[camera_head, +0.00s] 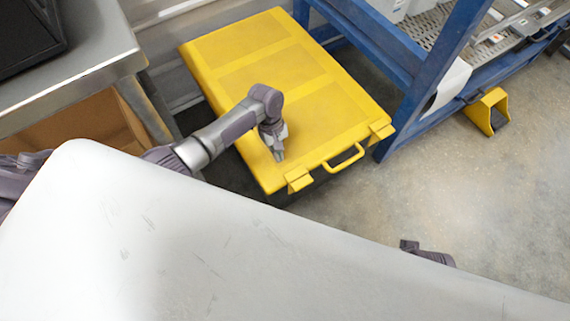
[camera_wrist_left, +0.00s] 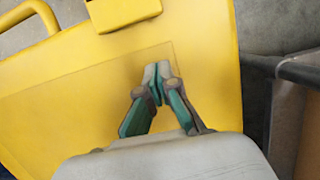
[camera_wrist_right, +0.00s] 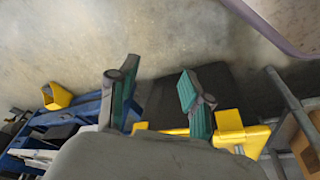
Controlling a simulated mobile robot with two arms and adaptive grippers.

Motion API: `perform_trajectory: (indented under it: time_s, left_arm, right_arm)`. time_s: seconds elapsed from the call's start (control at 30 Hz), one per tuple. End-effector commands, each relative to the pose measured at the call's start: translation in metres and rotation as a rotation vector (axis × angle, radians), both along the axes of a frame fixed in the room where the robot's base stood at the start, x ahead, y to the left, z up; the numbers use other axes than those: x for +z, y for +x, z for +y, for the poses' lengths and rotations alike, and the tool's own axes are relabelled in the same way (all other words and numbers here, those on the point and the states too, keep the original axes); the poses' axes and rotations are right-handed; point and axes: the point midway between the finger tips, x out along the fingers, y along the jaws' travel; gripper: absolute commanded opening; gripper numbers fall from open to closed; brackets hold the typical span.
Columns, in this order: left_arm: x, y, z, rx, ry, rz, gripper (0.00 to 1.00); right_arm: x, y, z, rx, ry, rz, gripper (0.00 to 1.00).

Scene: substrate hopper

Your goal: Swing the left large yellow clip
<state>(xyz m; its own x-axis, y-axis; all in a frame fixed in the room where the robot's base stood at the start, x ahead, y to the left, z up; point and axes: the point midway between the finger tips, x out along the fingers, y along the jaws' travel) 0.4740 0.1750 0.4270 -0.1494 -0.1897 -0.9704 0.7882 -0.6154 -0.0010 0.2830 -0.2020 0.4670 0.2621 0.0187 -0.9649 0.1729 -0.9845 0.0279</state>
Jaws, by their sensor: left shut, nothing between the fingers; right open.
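The large yellow hopper lid (camera_head: 262,82) lies below my left arm. The left yellow clip (camera_head: 299,181) sits at its front edge, left of the yellow handle (camera_head: 345,158); it also shows at the top of the left wrist view (camera_wrist_left: 122,12). The right clip (camera_head: 381,130) is at the other front corner. My left gripper (camera_head: 279,156) is shut and empty over the lid, just behind the left clip and apart from it. In the left wrist view its fingertips (camera_wrist_left: 157,74) meet. My right gripper (camera_wrist_right: 157,80) is open and empty, with floor between its fingers.
A blue frame (camera_head: 400,60) stands right of the hopper, with a yellow foot piece (camera_head: 487,112) beside it. A grey metal table (camera_head: 95,45) is at the left, a cardboard box (camera_head: 85,130) beneath it. Concrete floor (camera_head: 470,200) is clear at the right.

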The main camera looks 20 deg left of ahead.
Motion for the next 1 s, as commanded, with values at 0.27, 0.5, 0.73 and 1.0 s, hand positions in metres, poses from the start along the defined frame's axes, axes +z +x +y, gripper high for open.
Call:
perform_trajectory:
  time_s: [0.27, 0.5, 0.73, 1.0]
  left_arm:
    - [0.001, -0.022, -0.028, -0.001, -0.002, 0.0, 0.0]
    - [0.001, -0.025, -0.032, 0.001, -0.001, 0.001, 0.0]
    - [0.002, -0.025, -0.032, 0.0, -0.001, -0.001, 0.0]
    - [0.005, -0.02, -0.034, 0.0, 0.022, -0.02, 0.0]
  right_arm:
    - [0.001, 0.0, 0.0, 0.0, 0.0, 0.0, 0.49]
    - [0.002, 0.0, 0.0, 0.0, 0.0, 0.0, 0.49]
    - [0.002, 0.0, 0.0, -0.001, -0.001, -0.001, 0.49]
    - [-0.023, -0.002, 0.0, 0.003, -0.001, 0.017, 0.49]
